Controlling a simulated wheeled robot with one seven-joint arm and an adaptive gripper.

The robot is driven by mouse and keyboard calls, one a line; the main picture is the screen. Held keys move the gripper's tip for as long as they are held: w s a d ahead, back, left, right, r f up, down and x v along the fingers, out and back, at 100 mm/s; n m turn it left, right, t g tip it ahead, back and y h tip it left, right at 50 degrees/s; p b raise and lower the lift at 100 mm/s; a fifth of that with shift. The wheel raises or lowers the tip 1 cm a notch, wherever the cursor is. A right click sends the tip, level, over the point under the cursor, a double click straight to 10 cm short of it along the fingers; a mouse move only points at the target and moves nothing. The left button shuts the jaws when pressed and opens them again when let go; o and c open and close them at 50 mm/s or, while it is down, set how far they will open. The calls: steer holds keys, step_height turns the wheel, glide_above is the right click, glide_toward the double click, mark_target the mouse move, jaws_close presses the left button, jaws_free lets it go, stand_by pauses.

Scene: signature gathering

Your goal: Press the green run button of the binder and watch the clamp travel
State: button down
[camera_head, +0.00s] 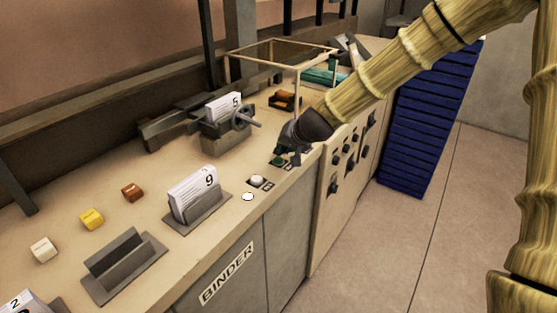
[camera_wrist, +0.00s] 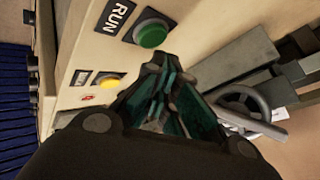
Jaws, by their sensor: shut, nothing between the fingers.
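The green run button (camera_wrist: 152,32) sits in a dark surround beside a RUN label (camera_wrist: 117,15) in the wrist view. My gripper (camera_wrist: 155,68) is shut and empty, its tips close below the button in that view; I cannot tell if they touch it. In the head view the button (camera_head: 277,161) shows partly, just beneath my gripper (camera_head: 285,152). The binder's clamp (camera_head: 240,118) with its handwheel stands behind, with white sheets marked 5 (camera_head: 223,107) in it. The handwheel (camera_wrist: 240,108) also shows in the wrist view.
A white button (camera_head: 257,181) and a rack of sheets marked 9 (camera_head: 195,190) stand left of my gripper. An empty grey rack (camera_head: 125,265) is nearer. A framed case (camera_head: 283,52) stands behind; blue drawers (camera_head: 430,120) are at right.

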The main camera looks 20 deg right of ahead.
steer(key=shift+f, duration=0.1)
stand_by(0.6)
steer(key=shift+f, duration=0.35)
